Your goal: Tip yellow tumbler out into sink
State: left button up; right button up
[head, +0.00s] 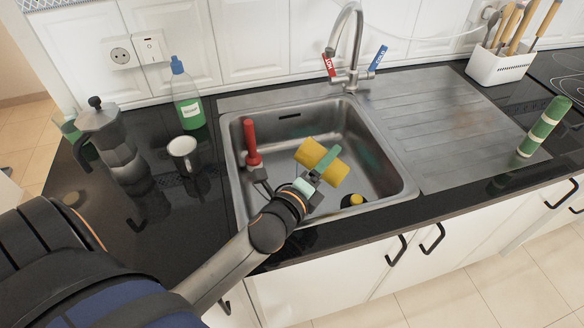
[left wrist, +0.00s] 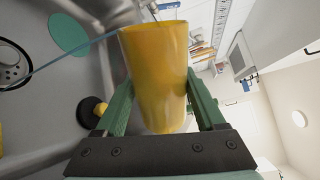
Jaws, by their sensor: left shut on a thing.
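The yellow tumbler (head: 322,160) is held in the air over the sink basin (head: 232,180), lying nearly on its side. My left gripper (head: 327,165) is shut on it, with green fingers on either side of its wall. In the left wrist view the tumbler (left wrist: 156,75) fills the space between the fingers (left wrist: 160,105), its rim at the top of the picture. A thin pale blue streak (left wrist: 75,55) runs from the rim towards the drain (left wrist: 13,66) and looks like liquid. The tumbler's inside is hidden. My right gripper is not in view.
A red-handled thing (head: 250,142) stands in the basin's left side; a black and yellow thing (head: 353,200) is near its front. The tap (head: 349,60) rises behind. A mug (head: 184,156), soap bottle (head: 186,98) and moka pot (head: 115,145) stand left.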

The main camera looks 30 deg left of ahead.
pick_arm(q)
jog(key=shift+a+r+n, duration=0.45)
jog(key=shift+n, duration=0.15)
dwell(0.4)
jog(key=shift+a+r+n+h+p, duration=0.3)
jog(key=shift+r+n+p, duration=0.25)
jog(key=shift+n+p, duration=0.55)
dwell(0.6)
